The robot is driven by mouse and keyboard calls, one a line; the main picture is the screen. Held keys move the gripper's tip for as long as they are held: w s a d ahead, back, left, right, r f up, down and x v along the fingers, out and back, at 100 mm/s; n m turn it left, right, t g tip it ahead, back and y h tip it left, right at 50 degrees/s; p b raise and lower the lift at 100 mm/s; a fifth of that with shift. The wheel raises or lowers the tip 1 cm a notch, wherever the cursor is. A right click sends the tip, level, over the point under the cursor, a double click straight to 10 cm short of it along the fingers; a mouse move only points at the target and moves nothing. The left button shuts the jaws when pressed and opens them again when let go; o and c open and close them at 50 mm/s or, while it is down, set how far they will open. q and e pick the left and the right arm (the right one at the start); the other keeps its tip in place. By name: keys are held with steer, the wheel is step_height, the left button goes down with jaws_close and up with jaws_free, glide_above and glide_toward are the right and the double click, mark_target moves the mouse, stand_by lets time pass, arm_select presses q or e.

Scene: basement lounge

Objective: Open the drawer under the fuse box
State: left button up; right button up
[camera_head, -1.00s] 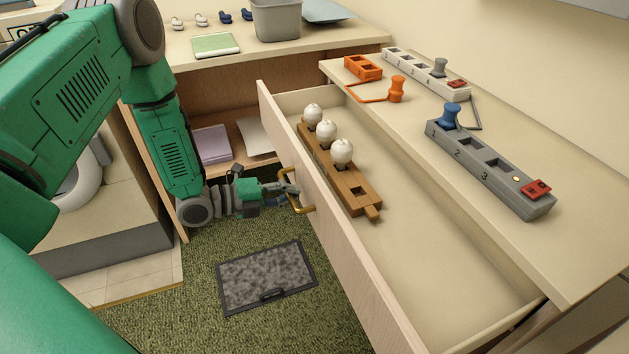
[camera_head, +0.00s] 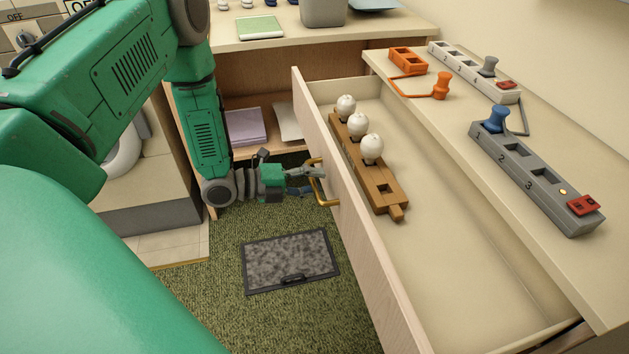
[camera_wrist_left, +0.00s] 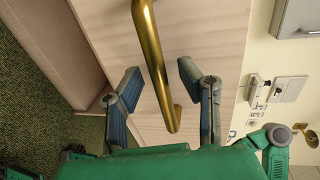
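The drawer (camera_head: 470,262) is pulled well out from under the light worktop, its wooden front facing my left arm. A brown wooden block with several square slots (camera_head: 378,190) and three white round-topped pieces lies inside it. The drawer's brass handle (camera_head: 326,192) is on the front. My left gripper (camera_head: 316,182) is at the handle. In the left wrist view its fingers (camera_wrist_left: 160,85) are spread apart, with the brass bar (camera_wrist_left: 152,50) passing between them; a gap shows on both sides. I cannot make out my right gripper in either view.
On the worktop lie a grey numbered strip (camera_head: 540,182) with a blue plug, a white strip (camera_head: 465,66) and an orange socket block (camera_head: 408,60). A grey mat (camera_head: 290,260) lies on green carpet. A shelf with papers (camera_head: 246,127) is behind the gripper.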

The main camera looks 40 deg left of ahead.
arm_select(q)
steer(key=shift+s, duration=0.1)
steer(key=shift+s+r, duration=0.1)
steer(key=shift+s, duration=0.1)
steer(key=v, duration=1.1)
steer(key=shift+a, duration=0.25)
steer(key=shift+s, duration=0.15)
steer(key=shift+a, duration=0.1)
